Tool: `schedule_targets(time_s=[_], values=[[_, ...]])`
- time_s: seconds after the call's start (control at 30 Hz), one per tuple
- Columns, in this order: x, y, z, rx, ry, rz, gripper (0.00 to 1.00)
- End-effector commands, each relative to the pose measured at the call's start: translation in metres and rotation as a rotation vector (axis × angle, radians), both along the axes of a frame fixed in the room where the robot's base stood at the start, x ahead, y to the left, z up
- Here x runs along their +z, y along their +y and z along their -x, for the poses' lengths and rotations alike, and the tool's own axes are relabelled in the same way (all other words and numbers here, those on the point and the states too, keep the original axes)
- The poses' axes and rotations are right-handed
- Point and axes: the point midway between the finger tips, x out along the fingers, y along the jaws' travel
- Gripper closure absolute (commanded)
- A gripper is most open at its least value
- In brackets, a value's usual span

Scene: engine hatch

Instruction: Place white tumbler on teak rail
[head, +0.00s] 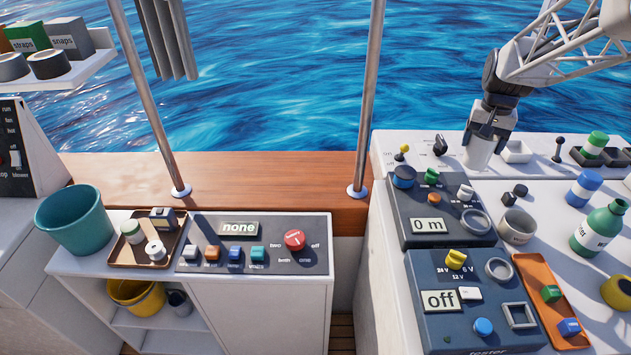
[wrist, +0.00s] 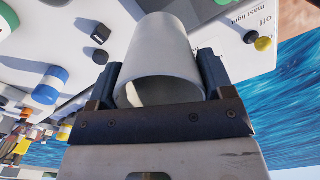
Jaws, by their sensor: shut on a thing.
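My gripper (head: 487,128) is at the right of the head view, over the white ledge behind the consoles. It is shut on the white tumbler (head: 477,153), whose lower part shows below the fingers. In the wrist view the tumbler (wrist: 165,45) lies between the two dark fingers of the gripper (wrist: 160,80), its open rim toward the camera. I cannot tell whether its base touches the ledge. The teak rail (head: 270,170) runs along the water side at the left and centre, left of the gripper. Its top is bare between two metal posts.
Metal posts (head: 365,110) and (head: 150,110) rise from the rail. Near the tumbler are a yellow-topped lever (head: 402,152), a black knob (head: 439,146) and a small tray (head: 516,151). A grey mug (head: 516,226) and green bottle (head: 598,228) stand to the right.

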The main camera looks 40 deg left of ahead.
Motion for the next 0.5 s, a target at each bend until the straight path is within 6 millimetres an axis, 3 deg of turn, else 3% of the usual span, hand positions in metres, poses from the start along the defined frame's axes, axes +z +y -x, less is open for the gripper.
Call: schedule_targets(time_s=[0.5], values=[[-0.004,0.102,0.092,0.128,0.000,0.000,0.54]])
